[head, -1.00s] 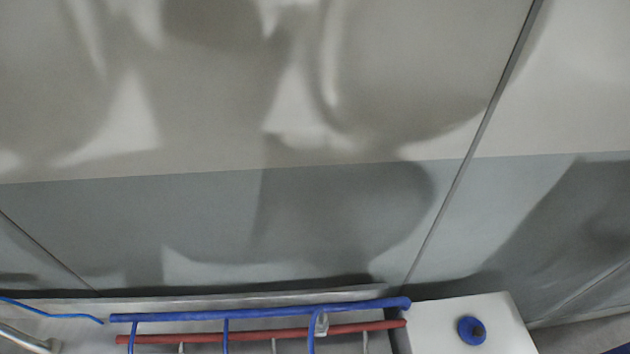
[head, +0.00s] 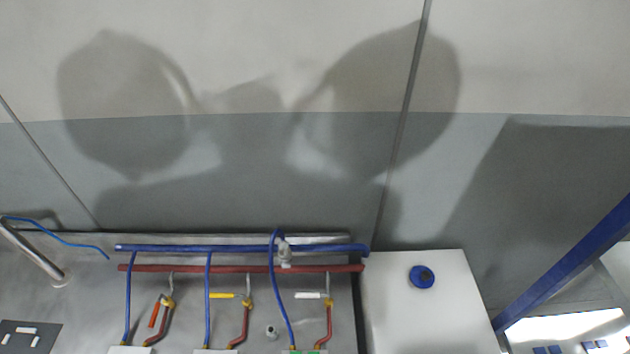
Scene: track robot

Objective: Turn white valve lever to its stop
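The white valve lever (head: 310,295) shows low in the head view, right of centre. It points left, roughly level, from a brass valve fitting (head: 328,302) on a red pipe (head: 328,325). Left of it are a yellow lever (head: 222,295), also roughly level, and an orange-red lever (head: 155,314), which hangs steeply tilted. Neither of my grippers shows in the view, and nothing touches the white lever.
A blue pipe (head: 200,248) and a red pipe (head: 215,268) run across above the levers. A white box (head: 425,310) with a blue round knob (head: 422,277) stands at right. A blue beam (head: 570,262) slants at far right. A metal tube (head: 32,252) is at far left.

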